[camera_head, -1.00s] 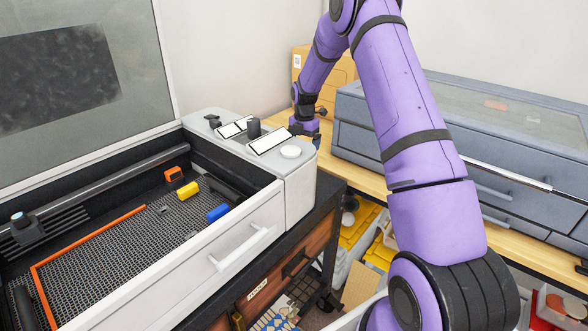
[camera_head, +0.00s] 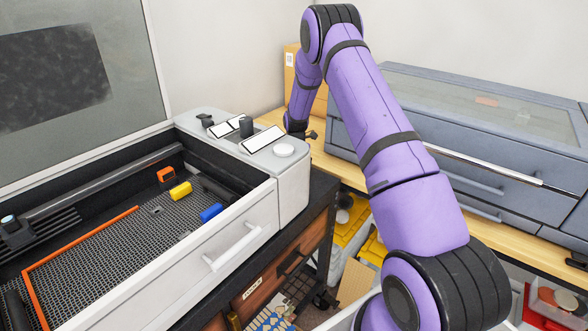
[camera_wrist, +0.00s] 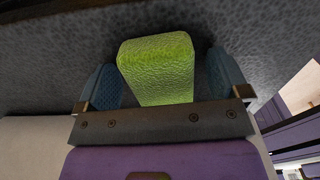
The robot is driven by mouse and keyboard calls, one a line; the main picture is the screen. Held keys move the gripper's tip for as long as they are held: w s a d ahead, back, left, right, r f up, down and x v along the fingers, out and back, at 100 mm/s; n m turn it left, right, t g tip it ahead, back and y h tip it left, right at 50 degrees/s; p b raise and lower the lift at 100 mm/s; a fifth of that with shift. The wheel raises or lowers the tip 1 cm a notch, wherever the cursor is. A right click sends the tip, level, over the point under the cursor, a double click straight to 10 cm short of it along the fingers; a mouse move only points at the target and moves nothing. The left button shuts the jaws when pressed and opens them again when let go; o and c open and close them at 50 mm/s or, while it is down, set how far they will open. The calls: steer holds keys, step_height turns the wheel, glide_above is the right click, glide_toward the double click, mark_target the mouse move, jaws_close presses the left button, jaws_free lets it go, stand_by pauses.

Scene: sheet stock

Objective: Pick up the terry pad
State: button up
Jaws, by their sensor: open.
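The terry pad (camera_wrist: 156,70) appears as a bright green, rough-textured block in the wrist view. It lies between the two blue finger pads of my gripper (camera_wrist: 161,64). The jaws are open, with a dark gap visible on both sides of the pad, narrower on the left. The pad's near end meets the edge of my gripper's dark palm bar in the picture; I cannot tell whether they touch.
The white machine (camera_head: 240,240) stands open at left, with a yellow block (camera_head: 180,190) and a blue block (camera_head: 211,212) on its mesh bed. A grey-blue machine (camera_head: 480,170) stands on the wooden bench at right. A cardboard box (camera_head: 291,78) is behind my arm.

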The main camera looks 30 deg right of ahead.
steer(key=shift+c, duration=0.2)
steer(key=c, duration=1)
steer(key=shift+o, duration=0.2)
steer(key=shift+r, duration=0.1)
